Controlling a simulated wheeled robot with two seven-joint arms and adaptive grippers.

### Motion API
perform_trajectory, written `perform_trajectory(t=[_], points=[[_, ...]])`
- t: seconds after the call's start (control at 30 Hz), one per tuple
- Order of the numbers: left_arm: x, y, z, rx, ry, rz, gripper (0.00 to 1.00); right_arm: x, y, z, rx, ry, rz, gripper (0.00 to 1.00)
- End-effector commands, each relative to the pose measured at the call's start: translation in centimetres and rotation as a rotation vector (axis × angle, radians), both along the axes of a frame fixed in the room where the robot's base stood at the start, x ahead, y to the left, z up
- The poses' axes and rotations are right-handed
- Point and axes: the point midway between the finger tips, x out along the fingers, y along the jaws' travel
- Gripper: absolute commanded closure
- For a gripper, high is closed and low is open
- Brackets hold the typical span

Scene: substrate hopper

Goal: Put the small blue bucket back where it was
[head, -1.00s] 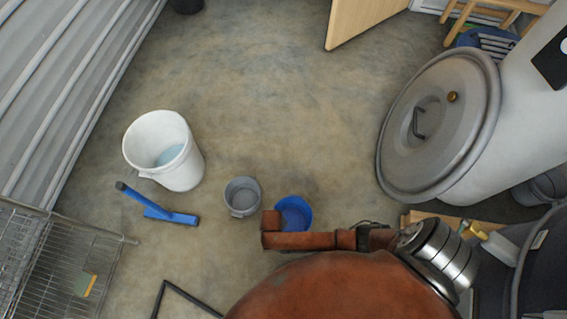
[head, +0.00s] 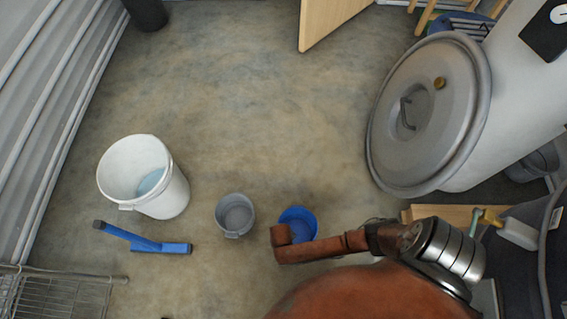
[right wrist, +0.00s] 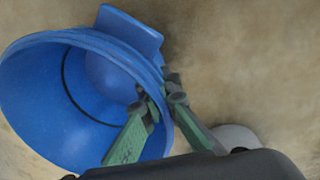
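The small blue bucket (head: 304,217) is in the head view, right of a small grey bucket (head: 235,214) and apart from it. A rust-red jointed part covers some of the blue bucket there. In the right wrist view the blue bucket (right wrist: 60,100) fills the left side, its open mouth towards the camera. My right gripper (right wrist: 160,92) is shut on its rim, one green finger inside and one outside. I cannot tell whether the bucket's base touches the floor. The right gripper is hidden in the head view. My left gripper is not in view.
A larger white bucket (head: 181,190) and a blue tool (head: 140,240) are on the floor at left. A wire rack (head: 55,295) stands lower left. A big grey-lidded drum (head: 385,150) stands at right. The floor in the upper middle is clear.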

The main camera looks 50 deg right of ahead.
Motion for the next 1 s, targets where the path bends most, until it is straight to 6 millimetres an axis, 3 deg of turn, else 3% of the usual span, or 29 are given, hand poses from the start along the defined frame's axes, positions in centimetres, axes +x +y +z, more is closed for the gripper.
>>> perform_trajectory(t=[0.3, 0.6, 1.0], points=[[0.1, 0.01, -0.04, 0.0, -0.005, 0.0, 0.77, 0.07, 0.06, -0.24, 0.0, -0.001, 0.0, 1.0], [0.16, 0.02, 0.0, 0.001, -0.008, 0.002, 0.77, 0.05, 0.02, -0.22, 0.0, -0.001, 0.0, 0.79], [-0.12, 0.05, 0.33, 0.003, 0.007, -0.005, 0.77, 0.09, 0.0, 0.54, 0.0, -0.002, 0.0, 0.78]])
